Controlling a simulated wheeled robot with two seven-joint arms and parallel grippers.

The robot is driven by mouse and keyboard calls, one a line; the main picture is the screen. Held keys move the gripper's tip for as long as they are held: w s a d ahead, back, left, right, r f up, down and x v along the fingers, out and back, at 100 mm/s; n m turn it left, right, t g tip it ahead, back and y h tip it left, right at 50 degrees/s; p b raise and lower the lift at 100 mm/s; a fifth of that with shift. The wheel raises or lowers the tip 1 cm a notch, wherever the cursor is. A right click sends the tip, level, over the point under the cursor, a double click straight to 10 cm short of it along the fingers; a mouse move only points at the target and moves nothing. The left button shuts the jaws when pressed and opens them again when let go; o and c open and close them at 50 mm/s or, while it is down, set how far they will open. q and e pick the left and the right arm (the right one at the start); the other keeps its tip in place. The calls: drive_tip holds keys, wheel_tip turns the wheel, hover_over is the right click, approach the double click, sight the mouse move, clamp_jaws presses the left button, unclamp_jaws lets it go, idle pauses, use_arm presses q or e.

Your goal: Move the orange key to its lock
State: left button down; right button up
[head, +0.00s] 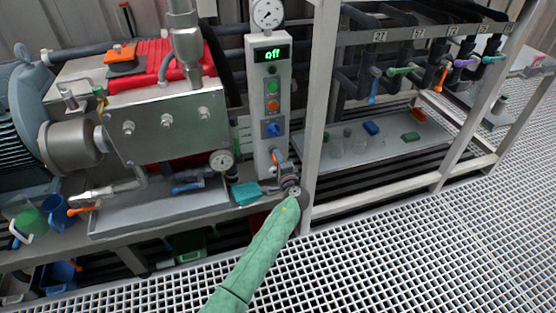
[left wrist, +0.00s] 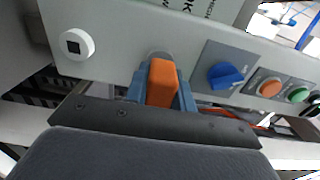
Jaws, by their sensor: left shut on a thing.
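My left gripper (head: 283,170) is at the lower part of the grey control box (head: 257,151). In the left wrist view its blue fingers (left wrist: 160,92) are shut on the orange key (left wrist: 162,82). The key's far end is at a round grey fitting (left wrist: 158,55) on the box face, just left of the blue knob (left wrist: 226,76). The key hides most of this fitting, so I cannot tell whether it is inserted. A white round fitting with a black square hole (left wrist: 76,44) is farther left. My right gripper is out of view.
The box has a green "Off" display (head: 271,54), an orange button (left wrist: 270,87) and a green button (left wrist: 298,94). A teal cloth-like item (head: 246,193) lies left of my gripper. A steel post (head: 318,100) stands close on the right.

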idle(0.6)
use_arm(q)
drive_tip(key=shift+w+b, duration=0.15)
drive_tip(key=shift+b, duration=0.15)
drive_tip(key=shift+w+a, duration=0.15)
drive_tip(key=shift+w, duration=0.15)
drive_tip(key=shift+w, duration=0.1)
